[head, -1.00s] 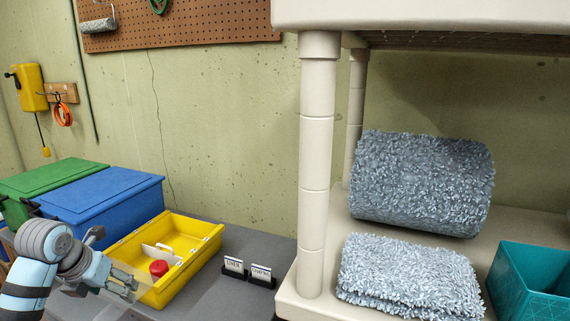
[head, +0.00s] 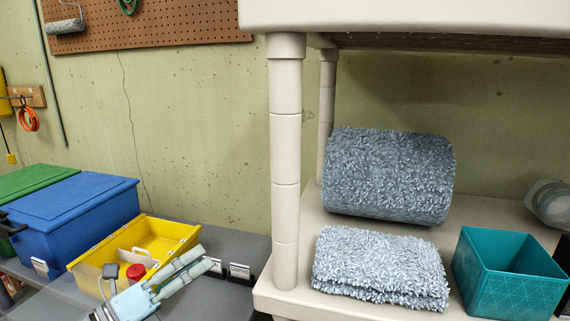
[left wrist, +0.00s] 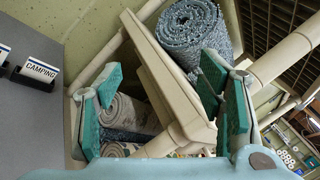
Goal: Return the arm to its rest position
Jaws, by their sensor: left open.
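My left gripper (head: 204,260) is in front of the yellow tray's right end, with its two fingers apart, pointing right towards the small label cards. In the left wrist view the gripper (left wrist: 162,72) shows its teal finger pads spread wide with nothing between them. The wrist camera faces the shelf unit. My right gripper is in neither view.
A yellow tray (head: 189,233) with a red-topped item (head: 136,272) stands beside a blue bin (head: 75,213) and a green bin (head: 30,181). The beige shelf (head: 300,305) holds a rolled mat (head: 390,175), a folded mat (head: 380,268) and a teal box (head: 510,292).

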